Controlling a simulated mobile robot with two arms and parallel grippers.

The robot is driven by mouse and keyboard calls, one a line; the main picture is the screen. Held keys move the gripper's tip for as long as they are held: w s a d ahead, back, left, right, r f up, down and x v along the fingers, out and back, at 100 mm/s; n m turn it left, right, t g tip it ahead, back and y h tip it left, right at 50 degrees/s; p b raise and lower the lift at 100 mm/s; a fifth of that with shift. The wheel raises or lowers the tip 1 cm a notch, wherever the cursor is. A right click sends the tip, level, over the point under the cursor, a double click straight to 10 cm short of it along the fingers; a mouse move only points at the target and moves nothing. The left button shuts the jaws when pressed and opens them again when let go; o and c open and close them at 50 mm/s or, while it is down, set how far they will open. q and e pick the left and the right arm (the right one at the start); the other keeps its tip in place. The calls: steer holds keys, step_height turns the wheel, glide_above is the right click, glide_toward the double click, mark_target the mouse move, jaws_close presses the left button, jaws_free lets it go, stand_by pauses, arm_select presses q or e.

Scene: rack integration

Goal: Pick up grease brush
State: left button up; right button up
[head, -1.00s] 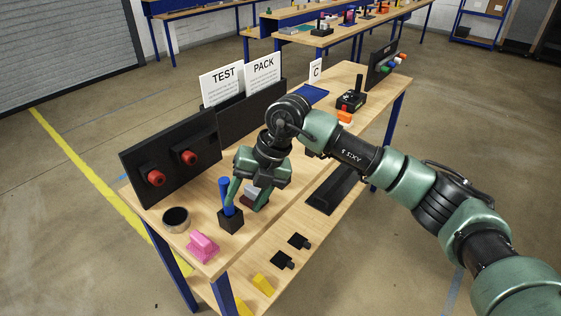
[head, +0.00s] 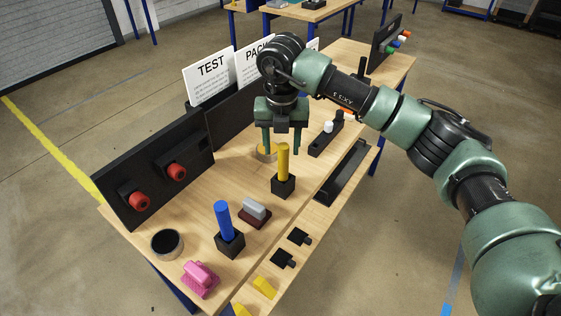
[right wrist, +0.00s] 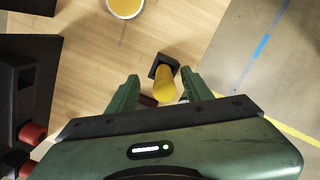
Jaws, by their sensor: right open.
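A yellow-handled brush (head: 284,162) stands upright in a black block holder (head: 284,184) on the bench. A blue-handled brush (head: 223,222) stands in a similar black holder (head: 230,242), nearer the front. Which one is the grease brush is not marked. My right gripper (head: 282,144) is open and points down by the top of the yellow handle. In the right wrist view, the yellow handle (right wrist: 164,87) shows between the open fingers (right wrist: 160,88), nearer the right one. The exact height gap is hard to tell. My left gripper is out of view.
A tin with yellow contents (right wrist: 125,7) stands beyond the yellow brush. A grey-topped brush (head: 255,210), a dark round tin (head: 167,243) and a pink item (head: 200,279) lie nearer. A black panel with red knobs (head: 160,180) edges the bench's left side.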

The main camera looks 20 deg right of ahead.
mark_target(283, 165)
steer(key=f+p, duration=0.1)
steer(key=f, duration=0.1)
steer(key=shift+s+d+f+p, duration=0.1)
steer(key=shift+s+f+p, duration=0.25)
steer(key=shift+f, duration=0.05)
step_height(283, 165, down, 4)
steer(key=shift+w+r+p, duration=0.1)
steer(key=shift+r+p, duration=0.1)
steer(key=shift+p, duration=0.45)
steer(key=shift+f, duration=0.2)
steer(key=c, duration=0.9)
jaws_close()
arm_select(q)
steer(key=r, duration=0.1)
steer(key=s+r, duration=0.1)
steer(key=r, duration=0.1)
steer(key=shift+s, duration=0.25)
